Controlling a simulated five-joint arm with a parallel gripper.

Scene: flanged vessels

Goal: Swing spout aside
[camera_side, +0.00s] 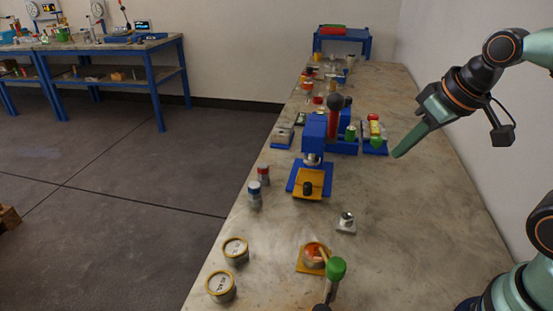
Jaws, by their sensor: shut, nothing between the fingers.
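My gripper (397,154) is shut and empty. It hangs above the right part of the bench, its green fingers pointing down and left, apart from every object. I cannot make out a spout for certain. A blue upright device (315,135) on a blue base stands mid-bench, left of my gripper. It has a red lever (333,119) with a black ball on top, and a yellow block with a black knob (308,188) in front. At the front, a pot (312,256) sits on a yellow plate, beside a green-knobbed handle (336,268).
Two yellow-rimmed tins (235,250) stand at the front left. Small red-topped and blue-topped cans (255,195) stand behind them. A small metal fitting (346,223) sits on a pale plate near the middle. The right side of the bench (420,215) is clear, with a wall beyond.

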